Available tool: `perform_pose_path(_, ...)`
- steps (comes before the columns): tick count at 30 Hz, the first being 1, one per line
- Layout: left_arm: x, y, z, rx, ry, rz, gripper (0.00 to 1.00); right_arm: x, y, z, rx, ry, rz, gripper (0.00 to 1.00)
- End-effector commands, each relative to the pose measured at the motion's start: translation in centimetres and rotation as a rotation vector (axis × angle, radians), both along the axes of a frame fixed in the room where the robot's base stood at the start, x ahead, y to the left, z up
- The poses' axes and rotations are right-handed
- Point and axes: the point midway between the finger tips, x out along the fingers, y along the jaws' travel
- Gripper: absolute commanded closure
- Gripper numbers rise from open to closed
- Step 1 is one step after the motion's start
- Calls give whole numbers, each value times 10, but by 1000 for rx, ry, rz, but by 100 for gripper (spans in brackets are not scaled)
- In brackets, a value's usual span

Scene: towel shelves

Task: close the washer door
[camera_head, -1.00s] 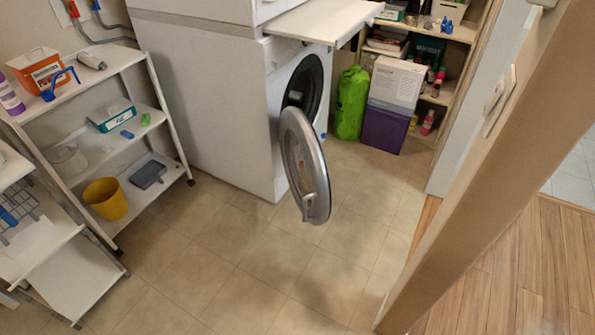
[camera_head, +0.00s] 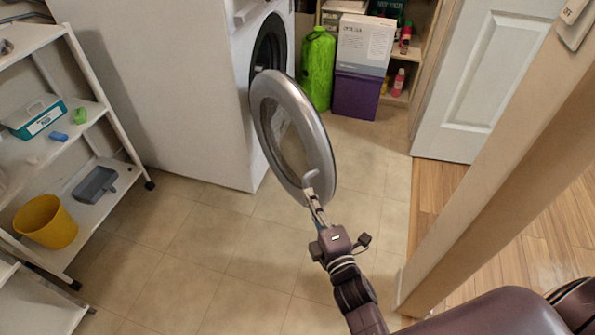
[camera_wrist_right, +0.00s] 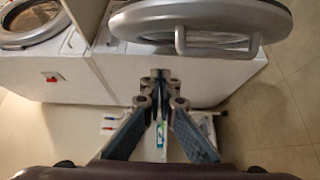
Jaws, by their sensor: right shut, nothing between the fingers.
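The white washer (camera_head: 165,90) stands at the upper left centre in the head view. Its round silver-rimmed door (camera_head: 290,140) hangs wide open, away from the dark opening (camera_head: 268,48). My right gripper (camera_head: 314,196) is at the door's lower right edge, overlapping it by the small handle (camera_head: 310,178). In the right wrist view, the gripper (camera_wrist_right: 160,76) is shut and empty. The door (camera_wrist_right: 205,18) and its handle (camera_wrist_right: 180,40) lie just ahead of the fingertips there, seemingly apart from them. My left gripper is out of view.
A white shelf rack (camera_head: 100,110) with a yellow bin (camera_head: 46,222) stands at the left. A green bag (camera_head: 319,68) and a purple box (camera_head: 357,95) stand behind the door. A wooden door frame (camera_head: 490,160) rises at the right. The tiled floor between is clear.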

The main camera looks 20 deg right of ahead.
Motion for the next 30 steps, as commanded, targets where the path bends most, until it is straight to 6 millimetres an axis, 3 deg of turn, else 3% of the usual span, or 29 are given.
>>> perform_pose_path(5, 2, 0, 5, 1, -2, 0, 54, 16, 0, 6, -14, -14, 1, 100)
perform_pose_path(18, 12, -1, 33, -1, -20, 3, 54, 102, 2, 4, -11, -11, 1, 100)
perform_pose_path(24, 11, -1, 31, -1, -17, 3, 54, 108, -26, 4, -13, -8, 0, 100)
perform_pose_path(30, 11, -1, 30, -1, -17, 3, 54, 111, -36, 4, -9, -9, 0, 100)
